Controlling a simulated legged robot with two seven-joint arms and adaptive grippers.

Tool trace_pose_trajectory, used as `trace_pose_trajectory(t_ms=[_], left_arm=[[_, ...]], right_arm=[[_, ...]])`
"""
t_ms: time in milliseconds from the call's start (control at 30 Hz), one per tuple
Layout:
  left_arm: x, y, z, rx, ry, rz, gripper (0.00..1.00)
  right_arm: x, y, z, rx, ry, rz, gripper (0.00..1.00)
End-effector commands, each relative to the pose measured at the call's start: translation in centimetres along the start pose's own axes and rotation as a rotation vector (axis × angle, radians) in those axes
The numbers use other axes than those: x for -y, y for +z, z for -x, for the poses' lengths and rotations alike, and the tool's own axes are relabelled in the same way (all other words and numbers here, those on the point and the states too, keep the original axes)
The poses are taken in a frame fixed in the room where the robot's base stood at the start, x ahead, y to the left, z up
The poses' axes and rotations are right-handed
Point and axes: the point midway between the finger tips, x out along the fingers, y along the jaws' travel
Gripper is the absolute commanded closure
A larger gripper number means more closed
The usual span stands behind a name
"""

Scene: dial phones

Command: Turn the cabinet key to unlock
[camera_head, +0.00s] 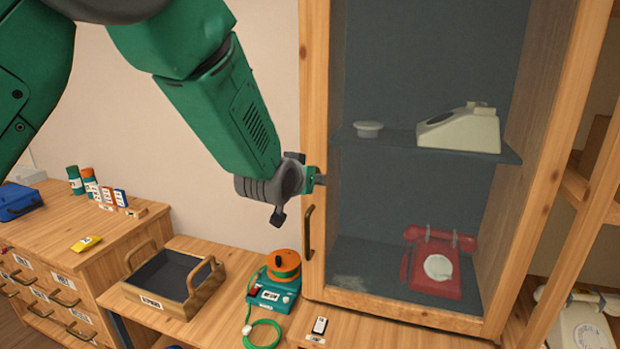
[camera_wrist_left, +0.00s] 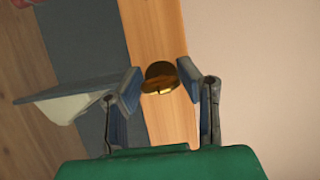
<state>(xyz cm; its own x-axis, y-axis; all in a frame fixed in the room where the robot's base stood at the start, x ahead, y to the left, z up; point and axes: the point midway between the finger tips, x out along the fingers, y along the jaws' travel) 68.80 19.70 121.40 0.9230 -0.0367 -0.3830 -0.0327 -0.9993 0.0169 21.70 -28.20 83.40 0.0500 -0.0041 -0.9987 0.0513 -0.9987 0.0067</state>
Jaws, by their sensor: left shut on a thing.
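The cabinet (camera_head: 313,90) is tall, with a wooden frame and a glass front. Its door looks closed. My left gripper (camera_head: 317,177) is at the left frame of the cabinet, above the dark door handle (camera_head: 308,233). In the left wrist view, a round brass cabinet key (camera_wrist_left: 160,72) sits against the wooden frame between the two fingers of my left gripper (camera_wrist_left: 160,86). The gripper is shut on the key. In the head view the key is hidden by the gripper. My right gripper is not in view.
Behind the glass are a red dial phone (camera_head: 437,268) and a cream phone (camera_head: 460,130). Below my arm stand a wooden tray (camera_head: 205,280) and a green device with an orange top (camera_head: 284,266). A drawer unit (camera_head: 50,285) is at the left.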

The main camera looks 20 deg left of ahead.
Motion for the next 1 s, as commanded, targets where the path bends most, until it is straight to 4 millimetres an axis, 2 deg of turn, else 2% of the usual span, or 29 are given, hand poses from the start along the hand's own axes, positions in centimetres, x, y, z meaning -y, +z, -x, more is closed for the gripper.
trace_pose_trajectory(t_ms=[567,600,633,667,1000], left_arm=[[-0.1,0.12,-0.01,0.002,-0.011,-0.033,0.98],[-0.11,0.12,-0.01,0.002,-0.011,-0.032,0.62],[-0.11,0.11,-0.01,0.002,-0.011,-0.032,0.52],[-0.1,0.11,-0.01,0.002,-0.011,-0.032,0.48],[-0.08,-0.01,0.27,0.0,-0.011,-0.031,0.48]], right_arm=[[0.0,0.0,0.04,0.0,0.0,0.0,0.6],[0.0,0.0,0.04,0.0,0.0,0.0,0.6],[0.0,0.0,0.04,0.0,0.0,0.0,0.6],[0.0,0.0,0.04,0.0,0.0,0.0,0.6],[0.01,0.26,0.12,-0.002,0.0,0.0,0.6]])
